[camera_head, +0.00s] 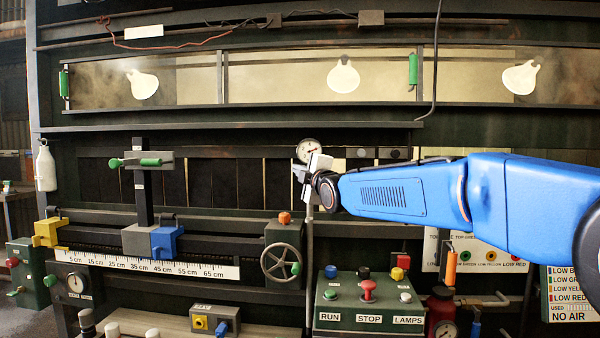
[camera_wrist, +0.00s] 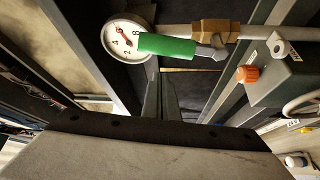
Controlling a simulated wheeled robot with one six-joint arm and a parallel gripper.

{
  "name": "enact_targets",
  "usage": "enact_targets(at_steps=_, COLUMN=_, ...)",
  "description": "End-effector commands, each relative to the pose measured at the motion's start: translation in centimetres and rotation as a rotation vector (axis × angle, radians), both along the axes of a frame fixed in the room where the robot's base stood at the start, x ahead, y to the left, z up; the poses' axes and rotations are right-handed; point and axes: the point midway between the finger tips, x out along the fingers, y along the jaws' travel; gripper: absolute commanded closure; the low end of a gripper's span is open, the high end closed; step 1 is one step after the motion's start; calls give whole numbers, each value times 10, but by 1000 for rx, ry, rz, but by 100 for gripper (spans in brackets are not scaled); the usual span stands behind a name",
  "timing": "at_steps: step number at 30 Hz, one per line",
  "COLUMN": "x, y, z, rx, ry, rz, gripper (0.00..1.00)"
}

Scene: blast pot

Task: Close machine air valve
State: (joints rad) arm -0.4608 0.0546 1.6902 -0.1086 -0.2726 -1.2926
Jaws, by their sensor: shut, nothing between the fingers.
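The machine air valve is most likely the brass valve body (camera_wrist: 213,32) with a green lever handle (camera_wrist: 168,46) in the wrist view. The handle lies roughly in line with the pipe, its free end overlapping the edge of a round pressure gauge (camera_wrist: 122,38). In the head view the gauge (camera_head: 308,150) shows just above my gripper (camera_head: 303,172), which hides the valve and handle. My gripper's fingers (camera_wrist: 167,88) are shut and empty, just below the green handle in the wrist view. I cannot tell whether they touch it.
A vertical pipe (camera_head: 309,235) runs down from behind my gripper. A handwheel (camera_head: 282,262) stands left of it, with an orange knob (camera_head: 285,217) above. A control box (camera_head: 368,305) with RUN, STOP and LAMPS buttons sits below. A window with green handles (camera_head: 413,70) lies above.

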Motion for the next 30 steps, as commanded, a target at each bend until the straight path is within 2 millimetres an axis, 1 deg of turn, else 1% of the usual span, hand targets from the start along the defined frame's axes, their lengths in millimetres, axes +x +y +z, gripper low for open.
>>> enact_targets(at_steps=1, x=0, y=-8, z=2, rx=0, ry=-4, rz=-2, gripper=100)
enact_targets(at_steps=4, x=1, y=-17, z=0, rx=2, ry=-5, rz=-2, gripper=100)
enact_targets(at_steps=10, x=3, y=-28, z=-3, rx=1, ry=-3, rz=-1, gripper=100)
enact_targets(at_steps=24, x=3, y=-31, z=-4, rx=4, ry=-3, rz=0, gripper=100)
enact_targets(at_steps=30, x=3, y=-34, z=-4, rx=37, ry=-4, rz=-1, gripper=100)
